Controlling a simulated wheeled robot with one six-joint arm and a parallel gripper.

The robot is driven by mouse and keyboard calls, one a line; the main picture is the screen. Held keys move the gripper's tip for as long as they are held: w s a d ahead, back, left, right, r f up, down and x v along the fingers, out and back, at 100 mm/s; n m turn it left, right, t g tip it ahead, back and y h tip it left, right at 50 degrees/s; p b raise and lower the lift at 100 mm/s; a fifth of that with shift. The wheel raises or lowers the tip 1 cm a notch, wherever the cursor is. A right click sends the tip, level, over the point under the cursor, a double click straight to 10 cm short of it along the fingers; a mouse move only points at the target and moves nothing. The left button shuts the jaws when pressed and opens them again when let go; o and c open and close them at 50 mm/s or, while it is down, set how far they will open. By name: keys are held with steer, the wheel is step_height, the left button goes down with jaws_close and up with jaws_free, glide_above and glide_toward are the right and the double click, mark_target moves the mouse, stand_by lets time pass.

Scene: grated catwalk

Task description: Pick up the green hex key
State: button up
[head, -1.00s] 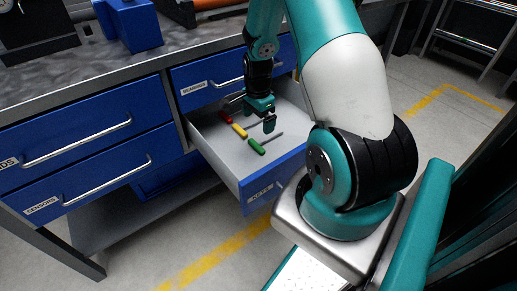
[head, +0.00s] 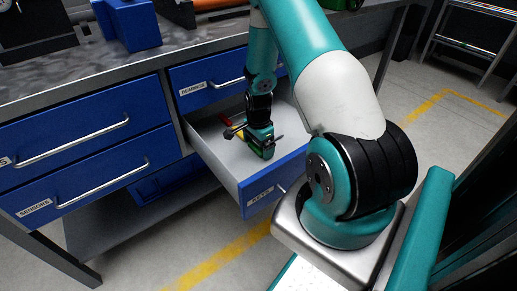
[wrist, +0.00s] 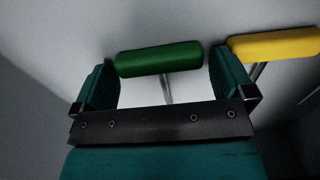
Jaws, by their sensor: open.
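The green hex key (wrist: 160,59) lies in the open drawer, its green handle crosswise between the fingertips of my gripper (wrist: 164,85) in the wrist view. Its thin metal shaft runs back under the gripper's black bar. My gripper is open, with one finger near each end of the handle; I cannot tell whether either finger touches it. In the head view my gripper (head: 262,150) is low in the drawer and mostly hides the green hex key.
A yellow-handled key (wrist: 274,45) lies close beside the right finger. A red-handled key (head: 225,120) lies farther back in the drawer. The drawer walls (head: 212,158) surround them, and the cabinet front (head: 206,90) stands behind.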

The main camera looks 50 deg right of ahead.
steer(key=c, duration=0.8)
steer(key=shift+o, duration=0.2)
steer(key=shift+r, duration=0.1)
step_height(320, 180, up, 20)
steer(key=p, duration=0.4)
steer(key=shift+a, duration=0.15)
